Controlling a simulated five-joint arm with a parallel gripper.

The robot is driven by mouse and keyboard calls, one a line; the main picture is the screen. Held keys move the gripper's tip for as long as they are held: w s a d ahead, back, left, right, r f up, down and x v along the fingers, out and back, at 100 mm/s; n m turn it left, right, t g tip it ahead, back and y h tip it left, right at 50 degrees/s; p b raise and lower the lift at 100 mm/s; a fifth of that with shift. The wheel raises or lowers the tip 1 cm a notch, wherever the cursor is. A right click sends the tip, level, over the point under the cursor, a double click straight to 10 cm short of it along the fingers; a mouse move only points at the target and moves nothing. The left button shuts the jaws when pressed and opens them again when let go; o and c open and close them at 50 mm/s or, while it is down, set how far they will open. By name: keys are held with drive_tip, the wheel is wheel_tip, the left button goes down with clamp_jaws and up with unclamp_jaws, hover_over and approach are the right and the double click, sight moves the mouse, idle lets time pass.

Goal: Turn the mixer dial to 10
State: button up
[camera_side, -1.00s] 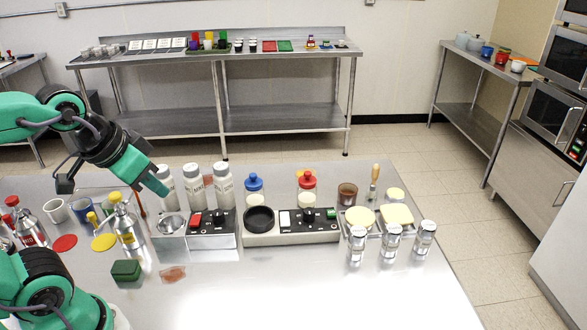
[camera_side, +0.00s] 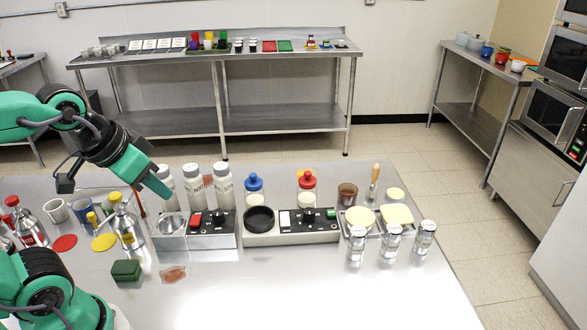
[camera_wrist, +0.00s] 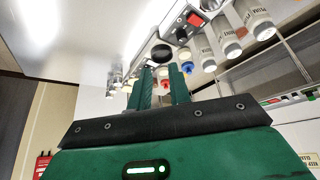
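A grey unit with a silver bowl (camera_side: 171,224), a red switch (camera_side: 195,220) and a black dial (camera_side: 220,217) stands mid-table. To its right is a unit with a black round plate (camera_side: 259,218), a white switch (camera_side: 285,219) and another black dial (camera_side: 308,215). I cannot tell from labels which is the mixer, nor read either dial's setting. My gripper (camera_side: 162,188) is above and left of the bowl unit, touching neither dial. In the wrist view its two green fingers (camera_wrist: 162,88) stand apart with nothing between; the red switch (camera_wrist: 194,18) shows beyond.
White bottles (camera_side: 194,188) stand close behind the bowl unit. A blue-capped bottle (camera_side: 254,188) and a red-capped bottle (camera_side: 307,187) stand behind the other unit. Silver-lidded jars (camera_side: 391,242) are at the right. A green box (camera_side: 126,270) lies at the front; the front right tabletop is clear.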

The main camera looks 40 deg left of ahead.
drive_tip(key=o, duration=0.6)
drive_tip(key=shift+w+r, duration=0.15)
drive_tip(key=shift+w, duration=0.2)
drive_tip(key=shift+c, duration=0.2)
drive_tip(key=n+g, duration=0.5)
drive_tip(key=n, duration=0.6)
hover_over(308, 210)
drive_tip(key=f, duration=1.2)
drive_tip(key=shift+s+a, duration=0.15)
drive_tip(key=shift+s, duration=0.2)
drive_tip(key=shift+w+f, duration=0.2)
drive_tip(key=shift+f, duration=0.25)
drive_tip(key=shift+f, duration=0.1)
drive_tip(key=shift+w+d+f, duration=0.1)
drive_tip(key=shift+f, duration=1.8)
drive_tip(key=shift+w+d+f, duration=0.1)
drive_tip(key=shift+f, duration=1.8)
